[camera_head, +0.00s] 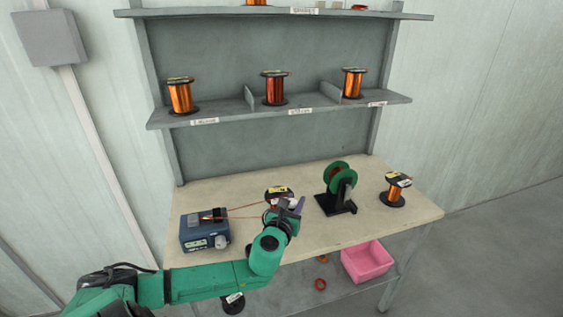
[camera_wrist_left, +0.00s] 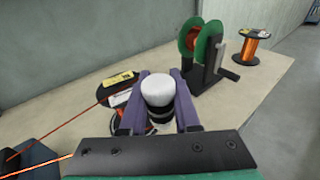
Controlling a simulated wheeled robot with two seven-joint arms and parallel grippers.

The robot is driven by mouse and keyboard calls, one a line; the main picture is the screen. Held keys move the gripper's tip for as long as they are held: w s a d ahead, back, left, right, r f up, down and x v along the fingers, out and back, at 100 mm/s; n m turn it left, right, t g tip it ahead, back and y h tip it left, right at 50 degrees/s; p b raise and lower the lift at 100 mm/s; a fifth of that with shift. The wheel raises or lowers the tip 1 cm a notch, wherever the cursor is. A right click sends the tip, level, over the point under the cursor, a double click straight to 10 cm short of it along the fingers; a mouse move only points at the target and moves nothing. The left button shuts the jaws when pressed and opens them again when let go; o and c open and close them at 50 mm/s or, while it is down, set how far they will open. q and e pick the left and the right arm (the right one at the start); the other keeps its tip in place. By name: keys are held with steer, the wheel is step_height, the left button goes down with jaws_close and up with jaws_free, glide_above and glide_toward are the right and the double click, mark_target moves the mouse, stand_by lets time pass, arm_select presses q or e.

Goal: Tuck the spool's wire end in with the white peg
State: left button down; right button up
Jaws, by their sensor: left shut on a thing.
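My left gripper (camera_head: 291,207) is over the front middle of the bench. In the left wrist view its purple fingers (camera_wrist_left: 157,103) are shut on the white peg (camera_wrist_left: 157,87), whose rounded white top points at the camera. A spool with a black flange and yellow label (camera_head: 278,191) stands just behind the gripper. It also shows in the left wrist view (camera_wrist_left: 116,80), left of the peg and partly hidden by a finger. Reddish wire (camera_wrist_left: 62,126) runs from the spool to the left. Whether the peg touches the spool or wire I cannot tell. My right gripper is not in view.
A blue box with a knob (camera_head: 205,232) stands left on the bench (camera_head: 330,238). A green-flanged winder on a black stand (camera_head: 339,190) is right of the gripper, with a copper spool (camera_head: 396,192) beyond it. Shelves behind hold several spools. A pink bin (camera_head: 366,262) is below.

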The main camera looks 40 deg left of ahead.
arm_select(q)
steer(key=w+a+r+n+g+y, duration=0.1)
steer(key=w+a+r, duration=0.3)
steer(key=a+r, duration=0.25)
steer(key=a+f+b, duration=0.1)
steer(key=b, duration=0.1)
steer(key=w+a+f+b, duration=0.1)
steer(key=f+b, duration=0.1)
steer(key=w+a+f+b, duration=0.1)
steer(key=f+b, duration=0.1)
steer(key=shift+w+f+b, duration=0.1)
steer(key=shift+w+b, duration=0.1)
steer(key=shift+b, duration=0.2)
steer(key=shift+w+a+f+b, duration=0.25)
steer(key=shift+w+a+b, duration=0.05)
steer(key=shift+a+b, duration=0.25)
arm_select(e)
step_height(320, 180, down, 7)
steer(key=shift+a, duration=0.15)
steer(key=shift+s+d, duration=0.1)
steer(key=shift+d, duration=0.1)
